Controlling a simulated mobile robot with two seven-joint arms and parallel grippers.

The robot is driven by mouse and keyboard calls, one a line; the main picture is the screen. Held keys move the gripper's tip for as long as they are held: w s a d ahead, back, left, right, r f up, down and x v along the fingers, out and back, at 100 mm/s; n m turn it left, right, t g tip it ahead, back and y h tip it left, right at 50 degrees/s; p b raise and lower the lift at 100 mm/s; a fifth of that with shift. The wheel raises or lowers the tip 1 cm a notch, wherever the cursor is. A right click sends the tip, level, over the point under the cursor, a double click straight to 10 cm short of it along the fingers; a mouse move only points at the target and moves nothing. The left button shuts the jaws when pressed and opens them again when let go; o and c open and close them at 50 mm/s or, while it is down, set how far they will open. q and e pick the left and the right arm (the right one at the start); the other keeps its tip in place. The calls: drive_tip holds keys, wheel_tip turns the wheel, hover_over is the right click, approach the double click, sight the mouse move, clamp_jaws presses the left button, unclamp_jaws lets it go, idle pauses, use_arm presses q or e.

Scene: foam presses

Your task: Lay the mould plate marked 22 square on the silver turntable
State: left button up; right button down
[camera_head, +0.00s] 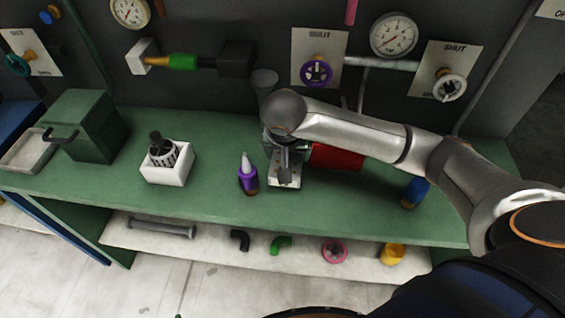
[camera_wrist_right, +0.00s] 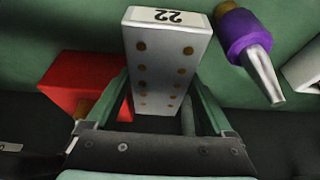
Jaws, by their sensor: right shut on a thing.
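The mould plate marked 22 (camera_wrist_right: 165,62) is a pale block with rows of brown dots and a white label on its end. In the right wrist view it lies between the two green fingers of my right gripper (camera_wrist_right: 160,103), which is shut on it. In the head view the right gripper (camera_head: 284,158) is over the middle of the green bench, partly hidden by my own wrist, and the pale plate (camera_head: 292,183) shows below it. I cannot tell whether the plate touches the bench. I cannot make out a silver turntable. My left gripper is not in view.
A white holder (camera_head: 167,170), a dark green box (camera_head: 85,128) and a grey tray (camera_head: 30,152) are further left. A blue item (camera_head: 415,190) stands right; nearby bench is clear.

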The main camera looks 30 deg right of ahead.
drive_tip(key=w+f, duration=0.3)
drive_tip(key=shift+d, duration=0.2)
drive_tip(key=shift+w+f, duration=0.1)
drive_tip(key=shift+f, duration=1.65)
drive_tip(key=shift+f, duration=0.15)
drive_tip(key=shift+c, duration=0.5)
unclamp_jaws()
drive_tip(key=shift+o, duration=0.5)
